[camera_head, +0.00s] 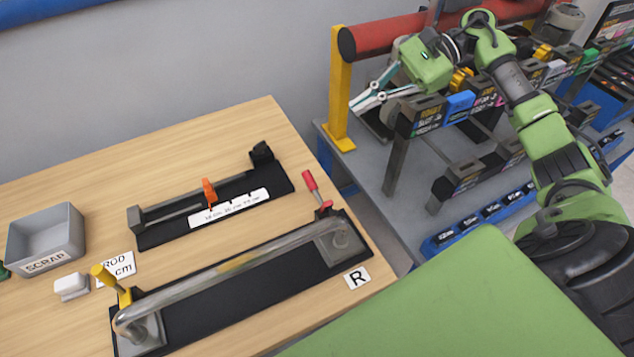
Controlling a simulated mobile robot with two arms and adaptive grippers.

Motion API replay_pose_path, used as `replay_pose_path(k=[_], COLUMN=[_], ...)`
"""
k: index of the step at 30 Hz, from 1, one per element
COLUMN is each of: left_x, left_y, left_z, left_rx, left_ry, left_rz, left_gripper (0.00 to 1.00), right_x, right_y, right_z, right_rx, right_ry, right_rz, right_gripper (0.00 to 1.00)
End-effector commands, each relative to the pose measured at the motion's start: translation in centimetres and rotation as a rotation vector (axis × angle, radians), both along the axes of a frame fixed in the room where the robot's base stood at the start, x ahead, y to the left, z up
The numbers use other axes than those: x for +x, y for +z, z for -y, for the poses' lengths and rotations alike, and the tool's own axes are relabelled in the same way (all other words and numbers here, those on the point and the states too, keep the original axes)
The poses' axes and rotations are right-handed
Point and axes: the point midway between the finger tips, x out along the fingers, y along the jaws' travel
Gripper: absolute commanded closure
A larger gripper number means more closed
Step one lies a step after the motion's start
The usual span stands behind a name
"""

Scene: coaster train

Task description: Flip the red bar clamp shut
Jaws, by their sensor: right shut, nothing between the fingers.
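The red bar clamp (311,184) stands at the right end of a long black fixture (240,288) on the wooden table. Its red handle is raised and leans up to the left, away from the bar. A bent metal bar (205,278) lies along the fixture, with its right end near the clamp's base. A yellow clamp (107,279) stands at the left end, its handle also raised. My right gripper (356,104) is shut and empty, up and to the right of the red clamp, well apart from it. My left gripper is not in view.
A black gauge with an orange slider (209,192) lies behind the fixture. A grey scrap bin (45,238) and a white block (71,286) are at the left. A yellow post (340,90) and red pipe (390,37) stand close to my right gripper, above the grey bench.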

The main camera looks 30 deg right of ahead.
Motion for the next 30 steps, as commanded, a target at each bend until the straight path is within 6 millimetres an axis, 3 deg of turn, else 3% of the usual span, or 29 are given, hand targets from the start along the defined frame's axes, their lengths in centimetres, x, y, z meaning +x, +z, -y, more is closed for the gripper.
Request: replay_pose_path(k=[1,6,18,24,30], left_x=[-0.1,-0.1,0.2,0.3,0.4], left_y=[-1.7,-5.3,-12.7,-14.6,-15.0], left_z=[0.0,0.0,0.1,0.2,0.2], left_rx=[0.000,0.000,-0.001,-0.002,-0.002], left_ry=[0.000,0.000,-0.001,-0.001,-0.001], left_rz=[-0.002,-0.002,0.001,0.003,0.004], left_gripper=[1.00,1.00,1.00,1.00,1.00], right_x=[0.0,0.0,0.0,0.0,0.0], right_y=[-1.7,-5.3,-12.6,-14.6,-15.0], right_z=[0.0,0.0,0.0,0.0,0.0], right_rx=[0.000,0.000,0.000,0.000,0.000], right_ry=[0.000,0.000,0.000,0.000,0.000], right_rz=[0.000,0.000,0.000,0.000,0.000], right_gripper=[1.00,1.00,1.00,1.00,1.00])
